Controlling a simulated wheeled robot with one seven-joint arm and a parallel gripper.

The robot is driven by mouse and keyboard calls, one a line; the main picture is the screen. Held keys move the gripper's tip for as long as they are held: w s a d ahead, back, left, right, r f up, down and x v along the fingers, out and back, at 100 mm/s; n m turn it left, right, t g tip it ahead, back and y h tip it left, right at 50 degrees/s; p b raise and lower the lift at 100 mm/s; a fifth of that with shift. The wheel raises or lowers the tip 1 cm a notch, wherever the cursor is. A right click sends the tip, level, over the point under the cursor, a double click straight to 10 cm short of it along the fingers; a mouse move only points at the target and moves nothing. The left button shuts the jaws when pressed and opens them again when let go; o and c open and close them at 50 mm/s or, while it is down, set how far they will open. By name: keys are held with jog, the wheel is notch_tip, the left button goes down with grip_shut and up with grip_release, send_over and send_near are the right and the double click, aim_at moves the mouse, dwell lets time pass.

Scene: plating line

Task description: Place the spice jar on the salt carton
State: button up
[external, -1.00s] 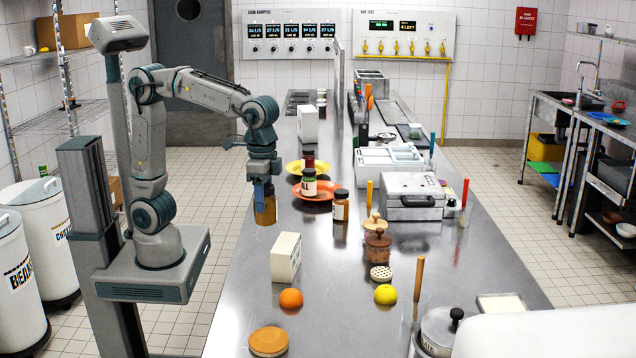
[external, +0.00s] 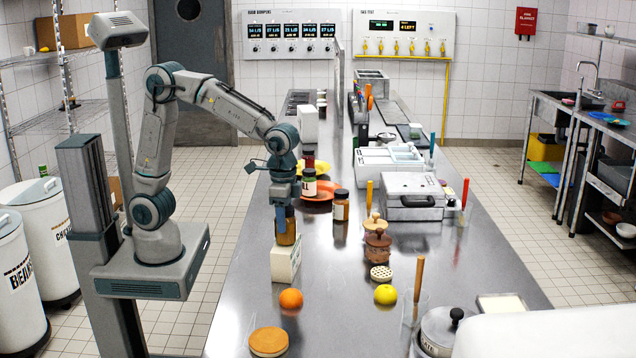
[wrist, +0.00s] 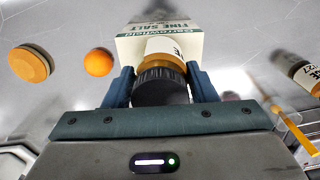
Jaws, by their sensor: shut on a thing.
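The spice jar (external: 287,233) is amber with a dark lid, and my gripper (external: 284,212) is shut on it. In the wrist view the dark lid (wrist: 160,86) sits between the fingers of my gripper (wrist: 160,88), with the white label beyond it. The salt carton (external: 285,264) is a white box standing on the steel counter; its printed side shows in the wrist view (wrist: 128,48). The jar is upright directly over the carton's top. I cannot tell whether its base touches the carton.
An orange (external: 291,299) and a round wooden lid (external: 268,341) lie in front of the carton. A second amber jar (external: 341,205) stands to its right, and an orange plate (external: 318,192) with a jar on it lies behind. A lemon (external: 385,294) is at the right.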

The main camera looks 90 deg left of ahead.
jog(key=shift+f, duration=0.15)
jog(key=o, duration=1.1)
